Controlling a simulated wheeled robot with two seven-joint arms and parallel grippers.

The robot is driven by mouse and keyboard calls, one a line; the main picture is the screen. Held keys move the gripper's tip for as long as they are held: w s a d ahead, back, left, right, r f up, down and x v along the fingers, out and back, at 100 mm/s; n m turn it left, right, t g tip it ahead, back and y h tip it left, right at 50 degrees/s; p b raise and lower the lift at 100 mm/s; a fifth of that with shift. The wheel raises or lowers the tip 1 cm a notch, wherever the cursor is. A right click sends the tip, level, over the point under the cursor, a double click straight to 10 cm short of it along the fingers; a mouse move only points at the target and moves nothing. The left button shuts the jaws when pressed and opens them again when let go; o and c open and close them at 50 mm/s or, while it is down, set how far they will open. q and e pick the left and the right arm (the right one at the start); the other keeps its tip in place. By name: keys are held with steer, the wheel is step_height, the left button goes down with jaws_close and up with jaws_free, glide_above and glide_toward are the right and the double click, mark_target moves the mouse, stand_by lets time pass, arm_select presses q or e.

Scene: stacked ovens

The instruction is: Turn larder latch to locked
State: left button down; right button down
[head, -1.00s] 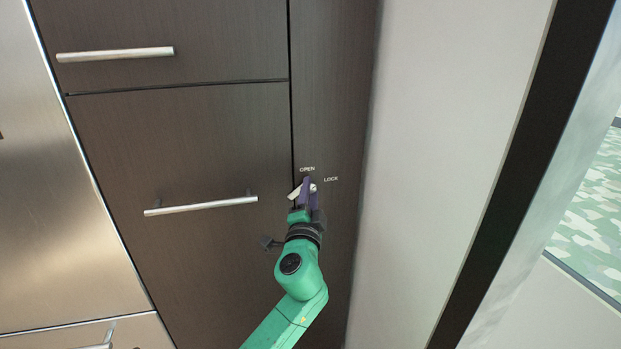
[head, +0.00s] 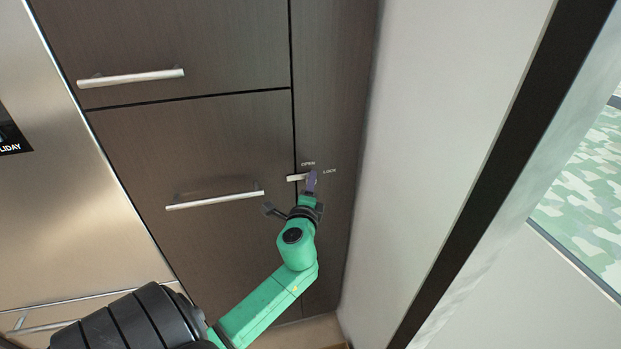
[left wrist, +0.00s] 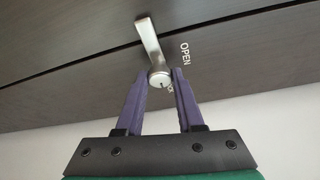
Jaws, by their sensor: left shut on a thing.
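The larder latch (head: 295,178) is a silver lever on a round hub, mounted on the dark wood panel. In the head view its lever points left, roughly level. The label OPEN (head: 308,163) is just above it and the label LOCK (head: 329,171) is to its upper right. My left gripper (head: 312,179) is at the latch, its purple fingers shut on the hub. In the left wrist view the latch lever (left wrist: 149,40) reaches away from the hub between the fingertips (left wrist: 160,74). My right gripper is not in view.
A drawer handle (head: 132,78) and a lower bar handle (head: 215,200) are on the dark fronts left of the latch. A pale wall (head: 440,120) stands to the right. A steel appliance front (head: 60,190) is at the far left.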

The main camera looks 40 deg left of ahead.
arm_select(q)
steer(key=shift+f, duration=0.1)
stand_by(0.3)
steer(key=c, duration=0.5)
jaws_free()
steer(key=b+v, duration=0.4)
steer(key=v, duration=1)
steer(key=shift+s+d, duration=0.2)
steer(key=shift+s, duration=0.05)
